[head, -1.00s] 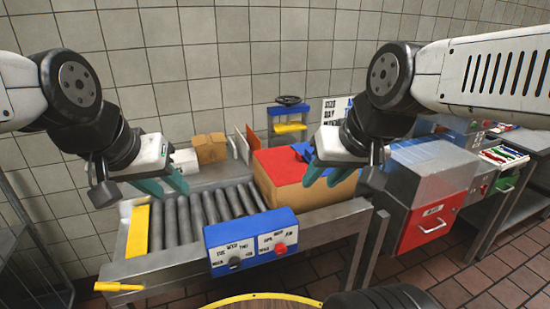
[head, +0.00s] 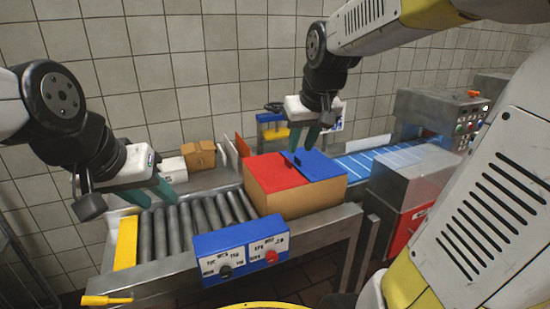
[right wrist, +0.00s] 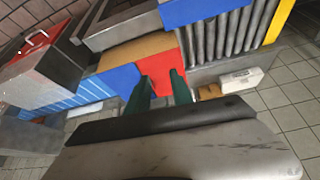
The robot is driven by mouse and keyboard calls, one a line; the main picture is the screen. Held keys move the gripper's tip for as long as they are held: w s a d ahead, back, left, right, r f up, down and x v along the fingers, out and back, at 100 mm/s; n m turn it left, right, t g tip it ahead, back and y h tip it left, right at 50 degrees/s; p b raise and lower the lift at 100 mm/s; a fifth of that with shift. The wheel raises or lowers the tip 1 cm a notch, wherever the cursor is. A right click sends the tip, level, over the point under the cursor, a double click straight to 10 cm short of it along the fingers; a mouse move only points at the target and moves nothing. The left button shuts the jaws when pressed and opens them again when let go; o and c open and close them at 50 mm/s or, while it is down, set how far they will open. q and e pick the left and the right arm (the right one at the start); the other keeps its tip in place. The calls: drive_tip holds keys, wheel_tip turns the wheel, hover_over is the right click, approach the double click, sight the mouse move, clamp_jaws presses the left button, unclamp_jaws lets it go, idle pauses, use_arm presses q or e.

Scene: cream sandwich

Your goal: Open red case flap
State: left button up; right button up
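The cardboard case (head: 300,203) sits on the right part of the roller conveyor. Its red flap (head: 278,174) covers the left of the top and lies about flat. Its blue flap (head: 318,165) covers the right, with a small dark-blue tab (head: 290,158) near the join. My right gripper (head: 309,142) is above the back of the case, pointing down, empty. In the right wrist view its green fingers (right wrist: 160,85) are apart, with the red flap (right wrist: 160,70) showing beyond and between them. My left gripper (head: 150,194) is open and empty over the left rollers.
A blue control box (head: 240,248) is on the conveyor's front edge. Small brown (head: 199,155) and white (head: 172,166) boxes stand behind the rollers. A blue slatted belt (head: 385,160) and a grey machine (head: 435,115) are at the right. The left rollers are clear.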

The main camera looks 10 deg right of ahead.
drive_tip(key=w+d+f+n, duration=0.15)
drive_tip(key=w+f, duration=0.25)
drive_tip(key=w, duration=0.9)
drive_tip(key=g, duration=0.1)
approach(288, 160)
drive_tip(key=shift+x, duration=4.4)
drive_tip(key=shift+d, duration=0.1)
clamp_jaws()
